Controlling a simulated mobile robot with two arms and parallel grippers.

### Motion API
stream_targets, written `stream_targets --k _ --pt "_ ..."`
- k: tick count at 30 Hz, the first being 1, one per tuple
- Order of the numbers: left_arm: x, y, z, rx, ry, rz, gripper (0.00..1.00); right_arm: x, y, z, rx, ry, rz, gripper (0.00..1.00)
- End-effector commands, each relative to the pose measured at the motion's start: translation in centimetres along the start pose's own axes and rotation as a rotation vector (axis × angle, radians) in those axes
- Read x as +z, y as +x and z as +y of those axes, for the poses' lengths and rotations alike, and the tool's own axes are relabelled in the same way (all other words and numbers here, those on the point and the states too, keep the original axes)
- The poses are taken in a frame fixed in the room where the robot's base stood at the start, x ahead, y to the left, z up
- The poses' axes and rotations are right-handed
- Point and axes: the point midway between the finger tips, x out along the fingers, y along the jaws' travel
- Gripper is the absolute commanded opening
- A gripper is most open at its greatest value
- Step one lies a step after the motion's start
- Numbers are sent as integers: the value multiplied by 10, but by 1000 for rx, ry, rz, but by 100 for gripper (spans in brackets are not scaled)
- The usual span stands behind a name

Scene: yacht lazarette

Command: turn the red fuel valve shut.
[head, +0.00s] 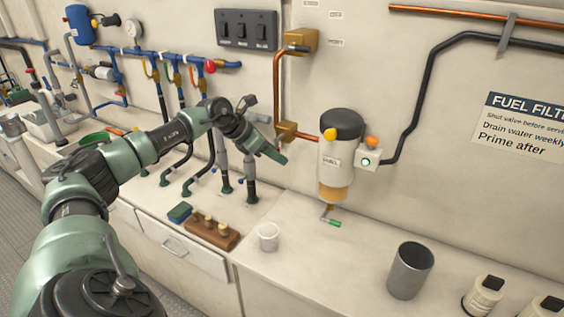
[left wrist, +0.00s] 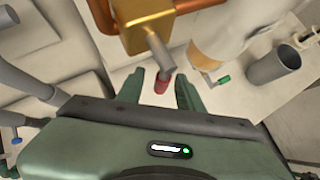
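The red grip (left wrist: 161,84) of the fuel valve sits at the end of a grey lever in the left wrist view. The lever comes from a brass valve body (left wrist: 140,25), which also shows in the head view (head: 288,131) on the copper pipe. My left gripper (head: 266,138) is in front of the wall just left of this body. In the left wrist view its two fingers (left wrist: 160,92) are apart, one on each side of the red grip, with gaps visible on both sides. In the head view my gripper hides the red grip. My right gripper is not in view.
A fuel filter (head: 338,155) with a small green-tipped drain lever (head: 331,222) hangs right of the valve. Another brass block (head: 300,40) is above.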

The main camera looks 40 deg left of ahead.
Motion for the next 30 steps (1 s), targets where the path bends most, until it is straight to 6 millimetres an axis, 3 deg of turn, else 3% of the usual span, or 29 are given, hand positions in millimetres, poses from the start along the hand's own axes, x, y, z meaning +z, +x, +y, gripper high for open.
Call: stream_targets --k 3,10,30 --pt "-4 -18 0 3 2 2 37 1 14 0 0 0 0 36" --pt "-1 -42 0 1 1 1 37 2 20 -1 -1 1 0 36" --pt "0 -44 0 0 0 1 37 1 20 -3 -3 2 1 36"
